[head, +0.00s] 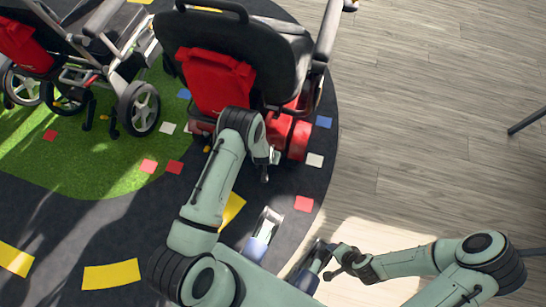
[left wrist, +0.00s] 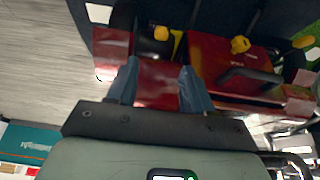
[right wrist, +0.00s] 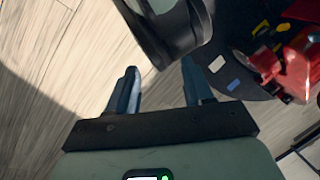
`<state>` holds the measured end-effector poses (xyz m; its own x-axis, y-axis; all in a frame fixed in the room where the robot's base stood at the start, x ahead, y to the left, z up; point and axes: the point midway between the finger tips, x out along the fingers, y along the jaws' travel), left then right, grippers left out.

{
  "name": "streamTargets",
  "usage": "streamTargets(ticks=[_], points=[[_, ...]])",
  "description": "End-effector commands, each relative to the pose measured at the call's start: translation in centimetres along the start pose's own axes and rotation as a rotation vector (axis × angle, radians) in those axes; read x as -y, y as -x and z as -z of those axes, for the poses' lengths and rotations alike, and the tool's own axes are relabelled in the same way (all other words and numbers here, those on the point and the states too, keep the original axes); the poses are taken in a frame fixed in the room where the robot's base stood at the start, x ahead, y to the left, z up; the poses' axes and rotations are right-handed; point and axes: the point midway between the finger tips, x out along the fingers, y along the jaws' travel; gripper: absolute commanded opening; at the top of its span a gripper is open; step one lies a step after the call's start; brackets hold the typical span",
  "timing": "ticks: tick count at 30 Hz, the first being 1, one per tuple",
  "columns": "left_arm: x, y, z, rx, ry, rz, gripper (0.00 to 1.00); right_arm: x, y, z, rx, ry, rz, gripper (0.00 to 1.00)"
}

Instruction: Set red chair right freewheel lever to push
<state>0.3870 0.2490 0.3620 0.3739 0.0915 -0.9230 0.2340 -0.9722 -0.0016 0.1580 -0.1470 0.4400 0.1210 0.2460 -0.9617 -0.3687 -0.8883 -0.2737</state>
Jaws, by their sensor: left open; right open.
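The red chair (head: 250,50) stands at the top of the head view, its black seat back with a red bag facing me and its red rear housing (head: 296,135) low. In the left wrist view, the red rear housing (left wrist: 230,62) carries two yellow levers: one (left wrist: 161,33) nearer the wood floor, the other (left wrist: 240,44) further right. Their positions and labels are too blurred to read. My left gripper (left wrist: 157,80) is open at the housing, with a red panel beyond its fingers; contact cannot be told. My right gripper (right wrist: 160,85) is open and empty, away from the chair.
Another red and black wheeled chair (head: 85,55) stands at the left on green turf (head: 95,160). Wood floor (head: 430,130) is open to the right. A black object (right wrist: 170,30) shows beyond my right fingers. A thin dark leg (head: 527,121) is at the right edge.

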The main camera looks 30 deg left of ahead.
Motion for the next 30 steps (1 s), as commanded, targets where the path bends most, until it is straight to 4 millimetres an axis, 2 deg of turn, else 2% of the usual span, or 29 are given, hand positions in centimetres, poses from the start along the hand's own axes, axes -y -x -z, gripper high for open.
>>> streamTargets(ticks=[1,6,12,18,27,28,30], points=[[0.1,-1.6,-0.2,0.002,0.0,0.001,0.51,-0.3,-0.8,0.7,-0.018,-0.002,-0.002,0.51],[0.0,-5.3,-0.3,0.002,-0.002,0.0,0.51,-0.9,-2.3,3.0,-0.084,-0.008,-0.006,0.51],[0.0,-8.7,-0.3,0.002,0.0,0.0,0.51,-1.6,-3.7,5.3,-0.148,-0.013,-0.012,0.51],[0.0,-10.2,-0.2,0.002,-0.001,-0.001,0.51,-2.1,-4.4,5.8,-0.16,-0.019,-0.019,0.51],[0.0,-10.3,-0.1,0.002,-0.001,-0.001,0.51,-2.1,-4.4,5.9,-0.162,-0.02,-0.02,0.51],[0.0,-10.3,-0.1,0.002,-0.001,-0.001,0.48,-2.1,-4.4,5.9,-0.162,-0.02,-0.02,0.51],[0.0,-10.3,-0.1,0.002,-0.001,-0.001,0.25,-2.1,-4.4,5.9,-0.162,-0.02,-0.02,0.51]])
